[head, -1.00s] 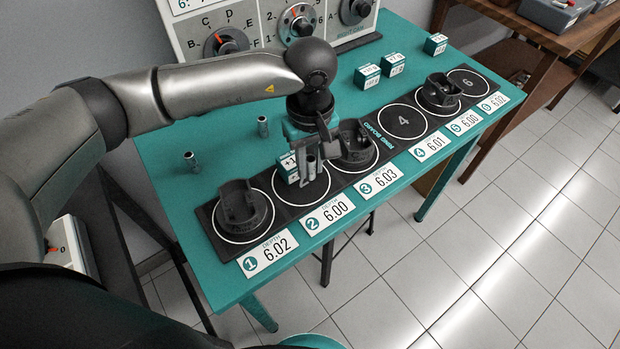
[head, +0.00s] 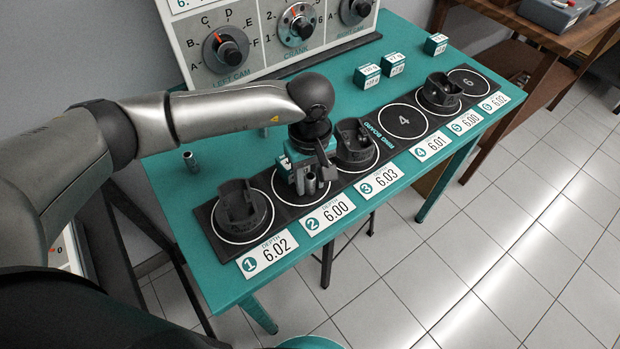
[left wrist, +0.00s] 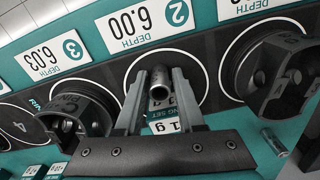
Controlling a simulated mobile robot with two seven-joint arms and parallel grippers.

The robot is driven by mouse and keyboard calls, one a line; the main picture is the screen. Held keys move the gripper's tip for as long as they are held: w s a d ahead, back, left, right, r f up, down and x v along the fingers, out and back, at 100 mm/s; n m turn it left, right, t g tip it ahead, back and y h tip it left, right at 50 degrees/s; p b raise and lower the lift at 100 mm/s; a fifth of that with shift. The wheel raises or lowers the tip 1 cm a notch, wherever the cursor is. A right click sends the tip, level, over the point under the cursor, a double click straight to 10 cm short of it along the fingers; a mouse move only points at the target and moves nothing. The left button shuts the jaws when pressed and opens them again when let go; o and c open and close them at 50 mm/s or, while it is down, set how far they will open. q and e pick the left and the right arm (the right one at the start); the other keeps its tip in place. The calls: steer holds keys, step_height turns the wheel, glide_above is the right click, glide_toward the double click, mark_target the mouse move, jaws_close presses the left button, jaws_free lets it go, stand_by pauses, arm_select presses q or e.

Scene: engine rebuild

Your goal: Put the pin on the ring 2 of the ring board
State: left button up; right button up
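The pin (left wrist: 160,84), a short grey metal cylinder with a hollow end, stands over ring 2 (left wrist: 205,75) of the ring board in the left wrist view. In the head view the pin (head: 310,183) shows at the ring 2 spot of the ring board (head: 340,183). My left gripper (left wrist: 158,80) is low over ring 2, its fingers on either side of the pin with a visible gap, so it looks open around it. Whether the pin's base touches the board is hard to tell. My right gripper is not in view.
A loose pin (head: 191,161) stands on the table's left. A labelled block (left wrist: 165,118) sits close under my gripper. Ring 4 (head: 403,121) and ring 6 (head: 468,82) are clear.

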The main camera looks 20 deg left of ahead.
mark_target(310, 175)
arm_select(q)
steer(key=shift+o, duration=1.2)
step_height(310, 175, up, 12)
steer(key=shift+r+p, duration=0.2)
steer(key=shift+p, duration=0.2)
